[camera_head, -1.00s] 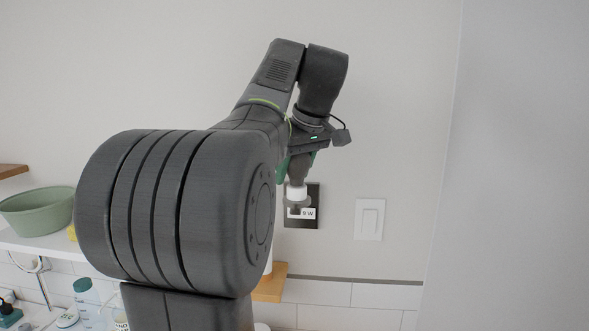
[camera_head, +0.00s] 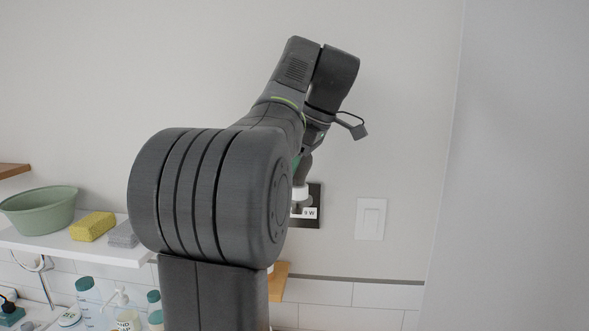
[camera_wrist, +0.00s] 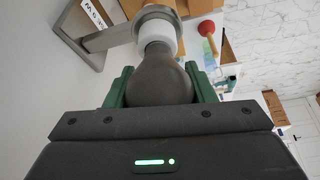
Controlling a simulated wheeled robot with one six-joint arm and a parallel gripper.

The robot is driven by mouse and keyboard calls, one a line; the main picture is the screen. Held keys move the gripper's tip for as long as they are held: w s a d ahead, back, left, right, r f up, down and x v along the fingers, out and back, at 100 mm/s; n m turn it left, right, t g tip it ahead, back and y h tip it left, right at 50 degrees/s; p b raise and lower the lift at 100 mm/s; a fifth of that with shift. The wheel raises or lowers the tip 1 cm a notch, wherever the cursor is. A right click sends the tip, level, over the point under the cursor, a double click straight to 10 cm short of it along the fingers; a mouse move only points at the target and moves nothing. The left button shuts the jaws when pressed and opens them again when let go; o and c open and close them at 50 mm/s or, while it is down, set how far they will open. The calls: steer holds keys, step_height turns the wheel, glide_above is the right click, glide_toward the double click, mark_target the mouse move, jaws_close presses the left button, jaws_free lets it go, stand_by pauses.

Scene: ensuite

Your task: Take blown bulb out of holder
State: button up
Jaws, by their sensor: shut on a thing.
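The blown bulb (camera_wrist: 160,82) is dark grey. Its neck points into the white collar of the holder (camera_wrist: 158,36), which sits in a grey ring on a bracket from the wall. My gripper (camera_wrist: 163,86) is shut on the bulb, with a green finger on either side of it. In the head view, the bulb (camera_head: 302,171) stands above the white holder (camera_head: 301,192), in front of a dark wall plate (camera_head: 314,218) with a white label. My arm hides much of the gripper there. I cannot tell whether the bulb's base is still seated in the collar.
A white light switch (camera_head: 371,219) is on the wall to the right. At left, a shelf (camera_head: 75,247) holds a green basin (camera_head: 40,209), a yellow sponge (camera_head: 93,226) and a grey block (camera_head: 123,235). Bottles stand below. The wall above is clear.

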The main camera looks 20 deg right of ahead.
steer(key=shift+f, duration=0.15)
steer(key=o, duration=1)
steer(key=shift+o, duration=0.2)
